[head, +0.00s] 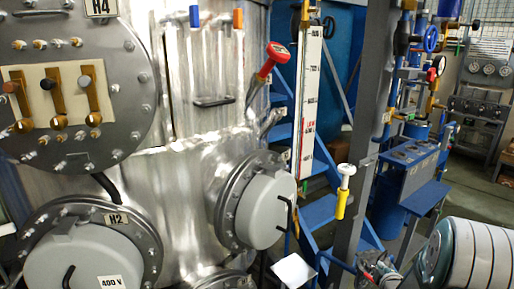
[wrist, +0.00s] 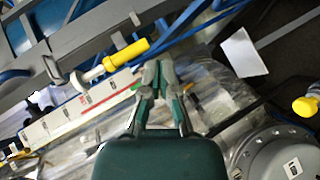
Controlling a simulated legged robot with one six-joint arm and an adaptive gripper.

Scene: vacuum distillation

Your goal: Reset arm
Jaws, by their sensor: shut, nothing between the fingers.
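My gripper (wrist: 159,68) shows in the wrist view, with its two grey-green fingers drawn together at the tips. It is shut and holds nothing. In that view it is in front of the white graduated scale (wrist: 82,108), with a yellow-handled valve (wrist: 126,54) up and to its left. I see no contact with either, though depth is hard to judge. I cannot make out the gripper's fingers in the head view.
A large metal vessel (head: 185,160) with round flanged covers fills the head view's left and middle. A red-handled lever (head: 272,60) sticks out of it. The scale (head: 310,100), yellow-handled valve (head: 343,190), blue steps (head: 320,215) and grey post (head: 362,130) stand to its right.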

